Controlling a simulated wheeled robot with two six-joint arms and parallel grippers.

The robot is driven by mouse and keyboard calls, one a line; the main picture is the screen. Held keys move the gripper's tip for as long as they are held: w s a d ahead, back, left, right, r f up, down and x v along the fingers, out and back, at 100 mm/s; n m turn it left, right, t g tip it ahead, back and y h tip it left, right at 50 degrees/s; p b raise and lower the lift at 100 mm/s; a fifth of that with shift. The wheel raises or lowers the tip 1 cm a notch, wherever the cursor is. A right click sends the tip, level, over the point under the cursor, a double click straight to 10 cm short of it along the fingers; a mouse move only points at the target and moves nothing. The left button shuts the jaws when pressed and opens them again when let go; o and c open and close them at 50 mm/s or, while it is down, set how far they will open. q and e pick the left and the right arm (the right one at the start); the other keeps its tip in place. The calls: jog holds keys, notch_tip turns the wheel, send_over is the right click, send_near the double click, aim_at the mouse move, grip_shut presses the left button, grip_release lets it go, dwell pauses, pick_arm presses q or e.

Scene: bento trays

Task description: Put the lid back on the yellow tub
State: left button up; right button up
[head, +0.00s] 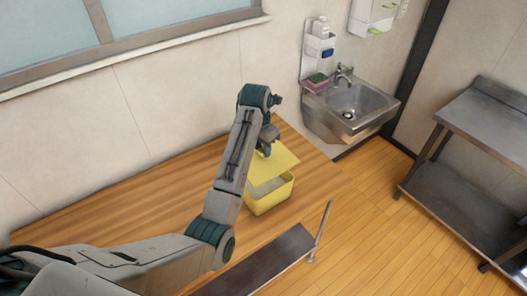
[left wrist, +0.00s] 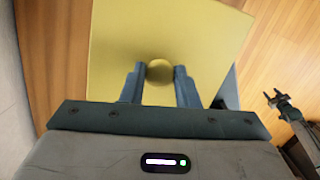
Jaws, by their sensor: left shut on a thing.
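The yellow tub (head: 268,201) stands near the right end of the wooden table, partly hidden behind my left arm. Its pale inside shows below the lid. The flat yellow lid (head: 270,165) is above the tub, tilted, and leaves part of the opening uncovered. I cannot tell whether its far edge touches the rim. My left gripper (head: 266,150) is shut on the lid's round knob, which shows between the two fingers in the left wrist view (left wrist: 160,73). There the lid (left wrist: 165,30) fills the upper middle.
The wooden table (head: 120,205) is bare to the left of the tub. A wall sink (head: 350,105) with a sponge caddy is beyond its right end. A metal shelf table (head: 485,120) stands at the far right, with open floor between.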

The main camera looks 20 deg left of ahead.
aim_at(261, 158)
pick_arm(q)
jog(key=shift+s+a+f, duration=0.1)
jog(key=shift+a+f, duration=0.05)
jog(key=shift+f, duration=2.95)
jog(key=shift+f, duration=0.65)
dwell(0.7)
jog(key=o, duration=1.5)
jog(key=shift+r, duration=0.1)
jog(key=shift+r, duration=3.4)
